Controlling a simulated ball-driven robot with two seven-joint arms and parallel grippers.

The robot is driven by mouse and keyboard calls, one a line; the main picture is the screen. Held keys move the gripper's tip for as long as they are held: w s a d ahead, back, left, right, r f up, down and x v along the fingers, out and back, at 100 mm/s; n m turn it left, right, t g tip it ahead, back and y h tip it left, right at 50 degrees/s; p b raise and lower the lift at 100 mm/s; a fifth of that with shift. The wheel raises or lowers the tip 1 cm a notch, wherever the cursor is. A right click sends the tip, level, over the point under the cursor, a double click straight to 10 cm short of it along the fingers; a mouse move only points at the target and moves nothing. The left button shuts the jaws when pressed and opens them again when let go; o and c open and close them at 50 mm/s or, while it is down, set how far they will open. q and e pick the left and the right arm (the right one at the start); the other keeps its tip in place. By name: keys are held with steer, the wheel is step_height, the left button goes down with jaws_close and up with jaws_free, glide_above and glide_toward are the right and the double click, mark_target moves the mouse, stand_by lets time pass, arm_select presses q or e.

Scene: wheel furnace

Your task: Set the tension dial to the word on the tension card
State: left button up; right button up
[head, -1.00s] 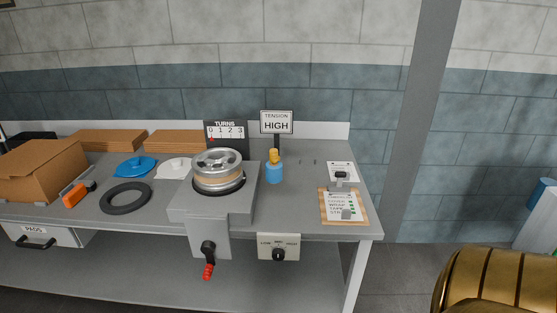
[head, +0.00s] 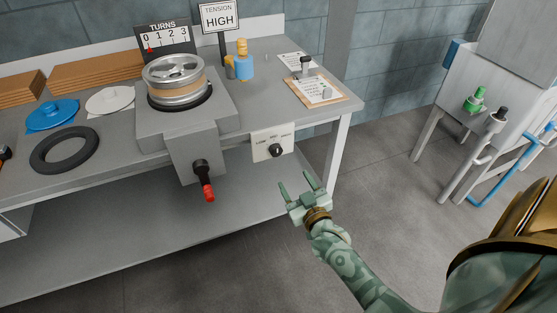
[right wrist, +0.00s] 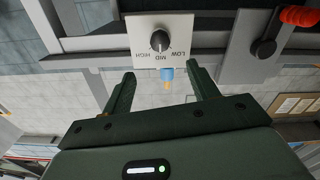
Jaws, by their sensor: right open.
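The tension card (head: 220,17) stands on a post at the back of the bench and reads HIGH. The tension dial (head: 276,150) is a black knob on a white plate (head: 258,146) at the bench's front edge. In the right wrist view the dial (right wrist: 159,40) appears upside down with LOW, MID and HIGH, and its pale mark seems to face MID. My right gripper (head: 297,180) is open and empty, below and in front of the dial, apart from it. In the right wrist view its fingers (right wrist: 160,76) point toward the plate. My left gripper is not in view.
A red-handled crank (head: 205,182) hangs left of the dial, below the wheel fixture (head: 174,82). A grey machine (head: 485,110) stands at right. Floor in front of the dial is clear.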

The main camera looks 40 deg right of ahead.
mark_target(278, 154)
steer(key=b+x, duration=0.1)
steer(key=x, duration=0.2)
steer(key=b+x, duration=0.1)
steer(key=x, duration=0.3)
steer(key=b+x, duration=0.1)
steer(key=x, duration=0.2)
steer(key=shift+w+f+b, duration=0.3)
steer(key=shift+w+b, duration=0.05)
steer(key=shift+w, duration=0.05)
steer(key=shift+w+d+r, duration=0.1)
steer(key=shift+w+d, duration=0.05)
steer(key=shift+w, duration=0.2)
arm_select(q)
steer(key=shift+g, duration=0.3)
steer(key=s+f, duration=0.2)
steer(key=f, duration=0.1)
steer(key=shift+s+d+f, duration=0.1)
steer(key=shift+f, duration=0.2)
arm_select(e)
steer(key=shift+c, duration=0.6)
steer(key=c, duration=0.9)
